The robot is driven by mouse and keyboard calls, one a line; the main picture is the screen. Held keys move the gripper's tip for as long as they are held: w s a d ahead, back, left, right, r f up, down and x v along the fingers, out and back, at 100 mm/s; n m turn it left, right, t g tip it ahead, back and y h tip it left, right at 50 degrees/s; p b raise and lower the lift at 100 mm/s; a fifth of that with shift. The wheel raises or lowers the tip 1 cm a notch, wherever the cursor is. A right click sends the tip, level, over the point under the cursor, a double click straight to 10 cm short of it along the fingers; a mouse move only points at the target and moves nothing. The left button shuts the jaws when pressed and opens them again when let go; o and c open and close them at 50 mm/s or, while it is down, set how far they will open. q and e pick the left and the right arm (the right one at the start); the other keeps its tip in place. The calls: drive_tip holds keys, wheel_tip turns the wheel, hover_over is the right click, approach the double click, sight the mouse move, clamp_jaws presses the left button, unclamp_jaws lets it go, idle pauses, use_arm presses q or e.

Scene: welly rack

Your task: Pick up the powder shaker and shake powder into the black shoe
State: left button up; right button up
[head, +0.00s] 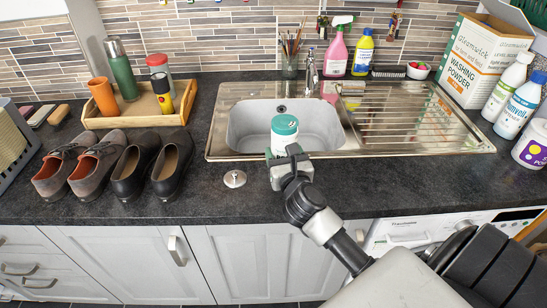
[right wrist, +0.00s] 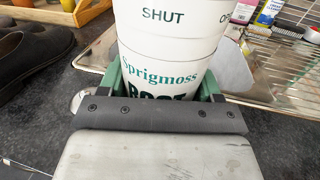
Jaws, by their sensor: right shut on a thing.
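The powder shaker, a white tub with a green lid (head: 285,128), is between the fingers of my right gripper (head: 288,158), in front of the sink bowl. In the right wrist view the shaker (right wrist: 168,55) stands upright in the grip, with "SHUT" and "Sprigmoss" on its side. My right gripper is shut on it. I cannot tell whether its base touches the counter. A pair of black shoes, the left one (head: 134,168) and the right one (head: 171,170), stands on the counter to the left. A black shoe (right wrist: 32,62) also shows in the right wrist view. My left gripper is not in view.
Brown shoes (head: 97,165) stand beside the black pair. A wooden tray (head: 95,120) with flasks and a cup is behind them. A metal plug (head: 234,179) lies between shoes and gripper. The sink (head: 410,135) is behind; bottles and a washing powder box (head: 483,60) are right.

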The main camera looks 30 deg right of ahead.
drive_tip(key=s+d+r, duration=0.4)
drive_tip(key=s+r, duration=0.1)
drive_tip(key=s, duration=0.3)
drive_tip(key=s+a+f+n+y, duration=0.2)
drive_tip(key=a+y, duration=0.1)
drive_tip(key=a, duration=0.6)
drive_tip(key=s+a+f+n+t+y, duration=0.1)
drive_tip(key=s+a+f+n+y, duration=0.1)
drive_tip(key=a, duration=0.8)
drive_tip(key=shift+s+f+y, duration=0.6)
drive_tip(key=shift+s+f, duration=0.1)
drive_tip(key=shift+f, duration=0.15)
